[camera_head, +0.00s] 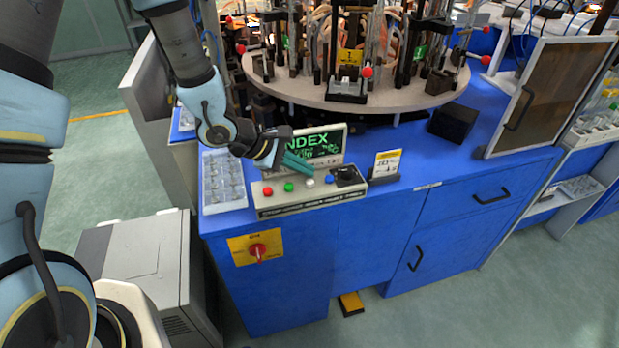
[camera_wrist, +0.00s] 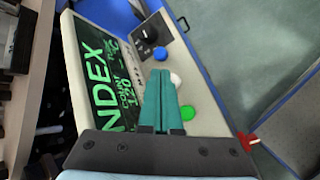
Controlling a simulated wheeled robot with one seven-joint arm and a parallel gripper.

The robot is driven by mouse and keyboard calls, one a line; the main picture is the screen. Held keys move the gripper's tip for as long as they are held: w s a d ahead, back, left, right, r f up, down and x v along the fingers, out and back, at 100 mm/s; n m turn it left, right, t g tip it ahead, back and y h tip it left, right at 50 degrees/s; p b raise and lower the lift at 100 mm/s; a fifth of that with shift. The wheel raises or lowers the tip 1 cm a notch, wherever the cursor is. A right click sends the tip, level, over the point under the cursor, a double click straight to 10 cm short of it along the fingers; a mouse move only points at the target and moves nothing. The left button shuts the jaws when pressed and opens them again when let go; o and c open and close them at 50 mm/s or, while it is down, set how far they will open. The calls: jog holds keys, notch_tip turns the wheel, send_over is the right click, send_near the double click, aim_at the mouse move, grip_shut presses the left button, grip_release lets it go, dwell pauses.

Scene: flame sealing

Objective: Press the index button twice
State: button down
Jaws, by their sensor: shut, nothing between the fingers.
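A control box (camera_head: 335,198) at the front edge of the blue bench carries a row of buttons: red (camera_head: 267,191), green (camera_head: 288,187), white (camera_head: 310,181) and blue (camera_head: 329,179). No button label is legible, so I cannot tell which is the index button. A screen (camera_head: 318,143) behind them reads INDEX in green, with a count below it. My gripper (camera_head: 309,168) is shut and empty, its teal fingers just above the white button. In the wrist view the fingertips (camera_wrist: 161,74) partly overlap the white button (camera_wrist: 176,80); whether they touch is unclear.
A black knob (camera_head: 347,174) sits right of the blue button. A small label stand (camera_head: 385,168) is beside the box. A round turntable (camera_head: 400,95) with fixtures stands behind. A red switch on a yellow plate (camera_head: 238,250) is on the bench front.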

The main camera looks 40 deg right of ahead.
notch_tip(320, 180, up, 5)
jog(key=p, duration=0.6)
jog(key=shift+p, duration=0.4)
jog(key=shift+a, duration=0.1)
dwell(0.9)
